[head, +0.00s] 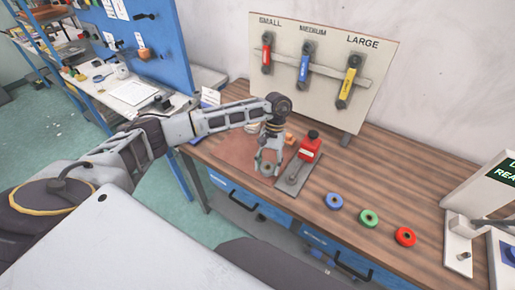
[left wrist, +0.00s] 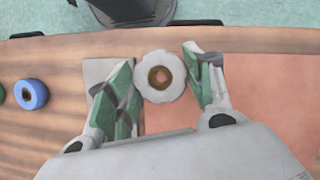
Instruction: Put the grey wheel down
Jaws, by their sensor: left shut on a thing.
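The grey wheel (head: 266,169) is a pale, scalloped disc with a brown-rimmed hole. It shows clearly in the left wrist view (left wrist: 160,63), between the green-padded fingertips. My left gripper (head: 269,160) is shut on it and points down over the reddish-brown mat (head: 228,150) near the table's front edge. The left gripper also shows in the left wrist view (left wrist: 163,85). I cannot tell whether the wheel touches the mat. My right gripper is not in view.
A red device (head: 309,146) on a grey plate (head: 290,181) stands just right of the gripper. Blue (head: 334,201), green (head: 368,218) and red (head: 405,237) wheels lie farther right on the wooden table (head: 400,190). A board with small, medium and large tools (head: 318,70) stands behind.

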